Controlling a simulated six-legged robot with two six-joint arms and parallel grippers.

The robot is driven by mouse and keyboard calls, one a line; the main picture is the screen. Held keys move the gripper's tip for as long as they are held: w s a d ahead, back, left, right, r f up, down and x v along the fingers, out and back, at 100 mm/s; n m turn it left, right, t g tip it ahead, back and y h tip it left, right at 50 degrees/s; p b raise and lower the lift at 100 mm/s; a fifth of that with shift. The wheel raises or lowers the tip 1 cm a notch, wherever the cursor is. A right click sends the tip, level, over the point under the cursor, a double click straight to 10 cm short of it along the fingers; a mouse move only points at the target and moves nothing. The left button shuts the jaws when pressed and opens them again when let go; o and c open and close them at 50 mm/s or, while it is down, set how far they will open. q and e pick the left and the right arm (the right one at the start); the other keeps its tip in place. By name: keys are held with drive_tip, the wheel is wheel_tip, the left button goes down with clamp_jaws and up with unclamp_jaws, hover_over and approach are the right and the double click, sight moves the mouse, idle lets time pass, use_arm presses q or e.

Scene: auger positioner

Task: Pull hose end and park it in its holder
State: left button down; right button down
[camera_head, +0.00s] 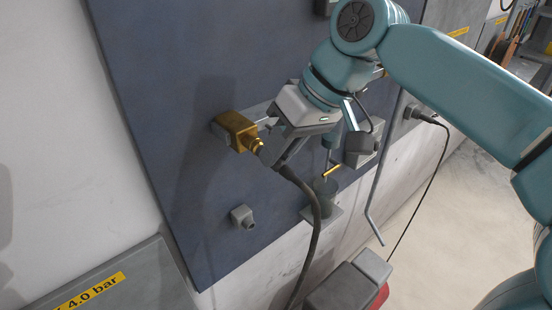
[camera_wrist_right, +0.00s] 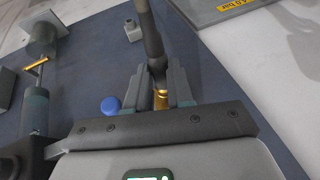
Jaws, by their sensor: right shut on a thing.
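The dark grey hose (camera_head: 315,215) hangs down in a curve from its end, and it also shows in the wrist view (camera_wrist_right: 150,32). My right gripper (camera_head: 273,158) is shut on the hose end (camera_wrist_right: 160,98), where brass shows between the fingers (camera_wrist_right: 157,82). In the head view the brass fitting (camera_head: 257,146) is at a brass block (camera_head: 236,129) on the blue-grey panel; I cannot tell whether they are still joined. A small grey socket (camera_head: 242,216), possibly the holder, sticks out below and is empty. My left gripper is not in view.
A grey cylinder (camera_head: 325,189) with a brass lever stands on a bracket to the right. A bent grey rod (camera_head: 374,215) hangs beside it. A grey and red object (camera_head: 350,284) is low in front. A blue knob (camera_wrist_right: 111,105) is near the fingers. The lower panel is mostly clear.

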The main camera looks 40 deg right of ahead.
drive_tip(key=shift+w+r, duration=0.1)
drive_tip(key=shift+w, duration=0.05)
drive_tip(key=c, duration=1.8)
unclamp_jaws()
clamp_jaws()
drive_tip(key=shift+s, duration=0.2)
drive_tip(key=shift+s+d+b, duration=0.1)
drive_tip(key=shift+s+b, duration=0.3)
drive_tip(key=shift+s, duration=0.6)
drive_tip(key=shift+f, duration=0.2)
